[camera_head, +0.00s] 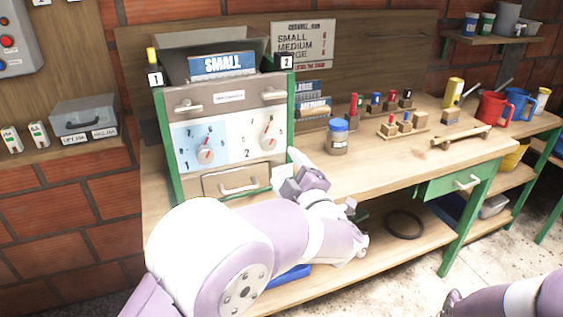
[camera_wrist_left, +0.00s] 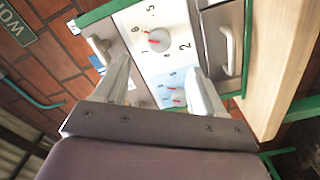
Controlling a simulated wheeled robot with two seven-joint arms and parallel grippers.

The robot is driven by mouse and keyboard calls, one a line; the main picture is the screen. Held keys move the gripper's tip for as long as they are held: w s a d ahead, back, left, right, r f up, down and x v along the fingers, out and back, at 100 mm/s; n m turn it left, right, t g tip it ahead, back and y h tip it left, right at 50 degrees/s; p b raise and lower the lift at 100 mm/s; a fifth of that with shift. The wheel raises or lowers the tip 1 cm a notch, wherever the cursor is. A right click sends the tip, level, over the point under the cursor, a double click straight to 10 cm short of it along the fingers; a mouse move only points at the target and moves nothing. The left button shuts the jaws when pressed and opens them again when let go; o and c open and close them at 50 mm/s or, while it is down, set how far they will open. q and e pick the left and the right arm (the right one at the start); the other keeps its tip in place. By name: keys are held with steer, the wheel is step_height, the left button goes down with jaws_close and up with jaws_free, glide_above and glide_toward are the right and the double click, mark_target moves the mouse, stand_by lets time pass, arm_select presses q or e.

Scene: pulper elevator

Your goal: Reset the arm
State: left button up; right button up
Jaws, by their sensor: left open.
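My left arm (camera_head: 270,240) reaches in from the bottom left of the head view, across the front of the workbench. My left gripper (camera_head: 287,171) is in front of the lower right part of the green-framed machine. In the left wrist view my left gripper (camera_wrist_left: 161,85) is open, its two pale fingers apart with nothing between them. The machine's dial panel (camera_wrist_left: 150,15) lies beyond the fingers. Part of my right arm (camera_head: 515,300) shows at the bottom right of the head view; its gripper cannot be made out.
The machine (camera_head: 170,158) has two dials, a lower drawer handle (camera_head: 238,188) and a SMALL sign (camera_head: 222,65). A blue-lidded jar (camera_head: 338,137) stands on the bench right of the gripper. Several colored pegs, red and blue mugs (camera_head: 519,104) stand farther right. The bench front there is clear.

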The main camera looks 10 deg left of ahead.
arm_select(q)
steer(key=d+f+m+g+h, duration=0.1)
steer(key=d+f+m+h, duration=0.8)
steer(key=m+h, duration=0.1)
steer(key=s+a+f+m+g+h, duration=0.1)
steer(key=s+a+f+m+g, duration=0.3)
steer(key=s, duration=0.4)
steer(key=s+a+f+m+g+h, duration=0.1)
steer(key=s+f+m+g, duration=0.45)
steer(key=s, duration=0.25)
steer(key=s+a+f+g+y, duration=0.2)
steer(key=s+a+g, duration=0.1)
steer(key=s+a, duration=0.65)
step_height(320, 180, up, 15)
steer(key=a+p, duration=0.1)
steer(key=p, duration=1.3)
steer(key=shift+w+r+p, duration=0.15)
steer(key=shift+w+p, duration=0.15)
steer(key=shift+w, duration=0.1)
